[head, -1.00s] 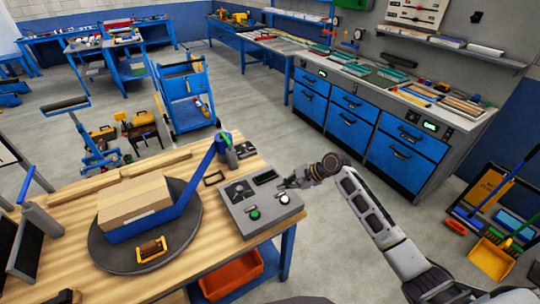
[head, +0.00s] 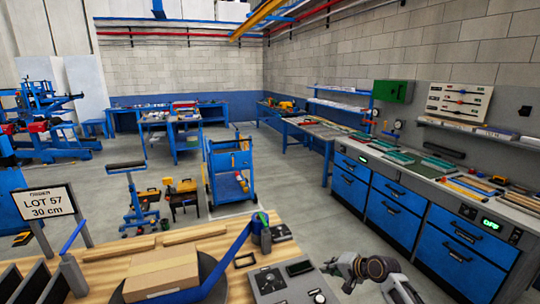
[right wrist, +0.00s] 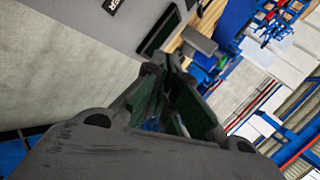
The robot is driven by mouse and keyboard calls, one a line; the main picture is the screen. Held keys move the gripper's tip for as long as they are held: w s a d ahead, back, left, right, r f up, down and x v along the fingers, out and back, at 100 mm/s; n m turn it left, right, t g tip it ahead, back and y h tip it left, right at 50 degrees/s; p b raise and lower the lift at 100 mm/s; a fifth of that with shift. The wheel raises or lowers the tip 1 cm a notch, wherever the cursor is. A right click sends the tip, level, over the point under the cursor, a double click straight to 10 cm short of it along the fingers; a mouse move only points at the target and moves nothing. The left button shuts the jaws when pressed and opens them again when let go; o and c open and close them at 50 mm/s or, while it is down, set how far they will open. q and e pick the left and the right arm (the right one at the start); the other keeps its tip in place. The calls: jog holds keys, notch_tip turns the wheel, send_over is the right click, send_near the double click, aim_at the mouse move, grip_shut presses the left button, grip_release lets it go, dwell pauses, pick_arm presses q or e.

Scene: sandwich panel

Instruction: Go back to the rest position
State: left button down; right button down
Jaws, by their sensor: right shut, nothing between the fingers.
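My right gripper (head: 338,265) is at the lower right of the head view, beside the right end of the wooden table (head: 110,268). It is shut and empty, close to the grey control box (head: 285,284) with its knobs and small dark screen. In the right wrist view the fingers (right wrist: 172,75) meet in front of the box's grey face. My right arm comes in from the bottom right of the head view. My left gripper is not in view.
A cardboard box (head: 162,270) sits on a dark round turntable (head: 208,268) on the table. A sign (head: 47,203) reading LOT 57, 30 cm stands at the left. Blue cabinets (head: 402,203) line the right wall.

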jog(key=w+d+f+n+t+h, duration=0.35)
jog(key=d+f+n+h, duration=0.2)
jog(key=d+f, duration=0.8)
jog(key=s+d+f+n+g+h, duration=0.1)
jog(key=s+d+f+n, duration=0.1)
jog(key=s+f, duration=0.5)
jog(key=s+d+f+n+g+h, duration=0.1)
jog(key=s+d+f+n, duration=0.15)
jog(key=f, duration=0.85)
jog(key=s+a+f+g+b, duration=0.1)
jog(key=s+a+f+g, duration=0.1)
jog(key=s+f, duration=0.9)
jog(key=s+a+f+g+b, duration=0.1)
jog(key=s+a+f+g, duration=0.1)
jog(key=s+f, duration=0.9)
jog(key=s+a+f+g, duration=0.1)
jog(key=s+a+f, duration=0.1)
jog(key=s, duration=0.8)
jog(key=s+a+f+g+b, duration=0.1)
jog(key=s+a, duration=0.3)
jog(key=s, duration=0.7)
jog(key=s+a+f+g+b, duration=0.1)
jog(key=s+a+f+g, duration=0.1)
jog(key=s, duration=0.9)
jog(key=shift+s+a+f+y, duration=0.25)
jog(key=shift+a+f+y, duration=0.2)
jog(key=shift+f, duration=0.3)
